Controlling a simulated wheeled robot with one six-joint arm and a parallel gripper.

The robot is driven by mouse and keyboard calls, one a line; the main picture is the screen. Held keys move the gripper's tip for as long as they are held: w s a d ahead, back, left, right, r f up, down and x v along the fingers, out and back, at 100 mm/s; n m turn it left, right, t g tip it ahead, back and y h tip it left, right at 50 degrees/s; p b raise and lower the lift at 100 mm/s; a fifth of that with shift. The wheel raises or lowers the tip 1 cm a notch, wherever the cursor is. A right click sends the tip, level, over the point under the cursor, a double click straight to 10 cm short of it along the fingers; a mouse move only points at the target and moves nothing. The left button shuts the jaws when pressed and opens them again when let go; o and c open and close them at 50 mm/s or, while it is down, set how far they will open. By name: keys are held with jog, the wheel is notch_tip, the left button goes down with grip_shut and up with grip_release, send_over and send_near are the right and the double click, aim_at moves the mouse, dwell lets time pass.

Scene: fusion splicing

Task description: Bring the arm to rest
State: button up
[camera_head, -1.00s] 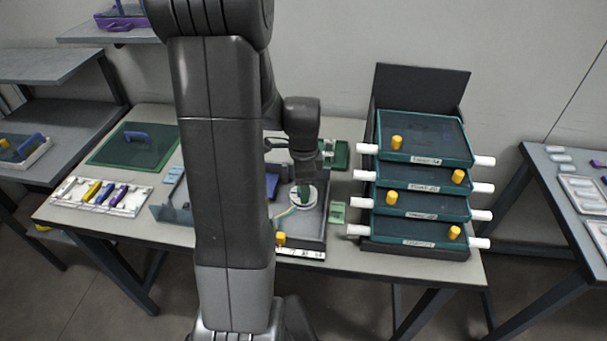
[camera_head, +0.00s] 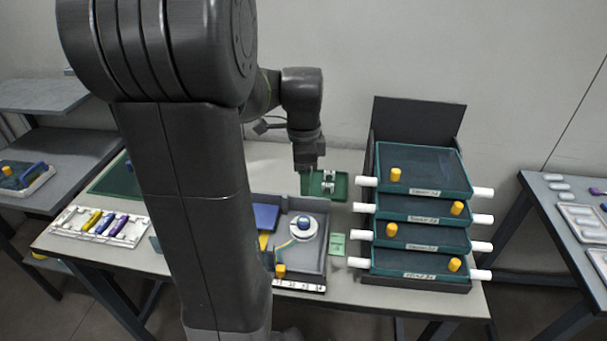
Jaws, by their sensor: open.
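My arm (camera_head: 190,190) fills the left middle of the head view, its upper links rising to the top edge. My gripper (camera_head: 306,184) hangs pointing down above the back of the table. It is open and looks empty, though its fingertips are small and hard to tell from the green tray (camera_head: 338,187) behind them. Below it, apart from it, a grey open box (camera_head: 314,262) holds a white round spool with a blue centre (camera_head: 303,225).
A rack of several stacked green trays (camera_head: 422,205) with white handles stands right of my gripper. A white tray of coloured pieces (camera_head: 82,233) lies at left, a small green card (camera_head: 338,244) beside the box. My arm hides part of the table (camera_head: 345,290).

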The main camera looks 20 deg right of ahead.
aim_at(303, 220)
dwell(0.3)
notch_tip(303, 220, down, 14)
jog(key=shift+b, duration=0.4)
dwell(0.4)
